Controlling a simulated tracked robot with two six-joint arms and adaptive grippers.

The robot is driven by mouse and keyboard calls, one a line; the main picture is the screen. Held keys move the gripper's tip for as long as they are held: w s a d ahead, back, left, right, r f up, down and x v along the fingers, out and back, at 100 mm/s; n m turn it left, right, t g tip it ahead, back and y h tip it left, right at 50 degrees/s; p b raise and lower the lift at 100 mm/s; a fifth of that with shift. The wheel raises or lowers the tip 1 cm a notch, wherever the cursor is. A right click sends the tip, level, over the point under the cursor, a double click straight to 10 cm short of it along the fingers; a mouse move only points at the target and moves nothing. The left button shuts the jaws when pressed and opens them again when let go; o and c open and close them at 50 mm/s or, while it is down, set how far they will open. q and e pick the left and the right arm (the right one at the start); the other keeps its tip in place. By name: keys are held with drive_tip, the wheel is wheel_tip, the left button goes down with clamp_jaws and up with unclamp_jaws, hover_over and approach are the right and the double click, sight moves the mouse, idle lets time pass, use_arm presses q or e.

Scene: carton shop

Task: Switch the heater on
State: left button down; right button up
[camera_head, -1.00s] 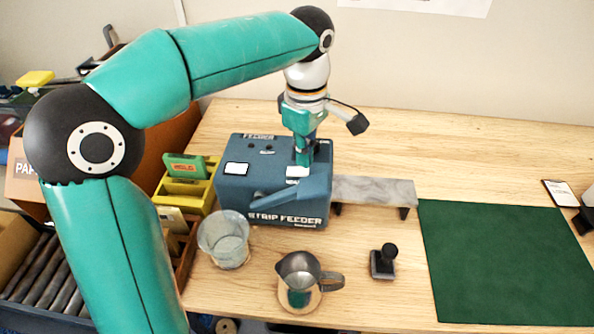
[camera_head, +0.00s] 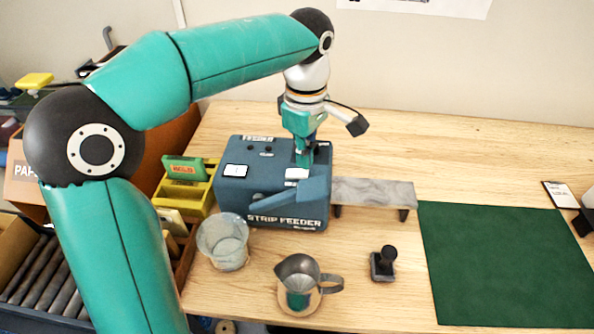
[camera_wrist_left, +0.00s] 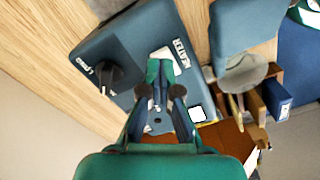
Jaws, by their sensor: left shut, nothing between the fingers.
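The blue strip feeder (camera_head: 240,190) stands on the bench left of centre in the head view, with a sloping arm across its front. My left gripper (camera_head: 303,160) points down at its top, close to a small pale patch (camera_head: 297,173). The gripper is shut and empty. In the left wrist view the fingertips (camera_wrist_left: 157,75) cover part of the feeder's top (camera_wrist_left: 125,45). Beside them is a white label with dark lettering (camera_wrist_left: 181,56), perhaps naming the heater. A black knob (camera_wrist_left: 106,73) is left of them. The fingers hide whatever is under them, so contact cannot be told.
A glass beaker (camera_head: 222,242), a metal jug (camera_head: 298,284) and a black-handled stamp (camera_head: 383,264) stand in front. A grey slab (camera_head: 373,191) adjoins the feeder at right. A green mat (camera_head: 500,262) lies farther right. A yellow holder (camera_head: 192,195) is at left.

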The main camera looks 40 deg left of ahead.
sight(304, 172)
use_arm(q)
drive_tip(key=shift+f+b, duration=0.9)
drive_tip(key=shift+f, duration=0.3)
idle(0.6)
drive_tip(key=shift+r+p, duration=0.8)
wheel_tip(304, 172, up, 6)
drive_tip(key=p, duration=0.5)
drive_tip(key=shift+f, duration=0.2)
drive_tip(key=shift+f, duration=0.1)
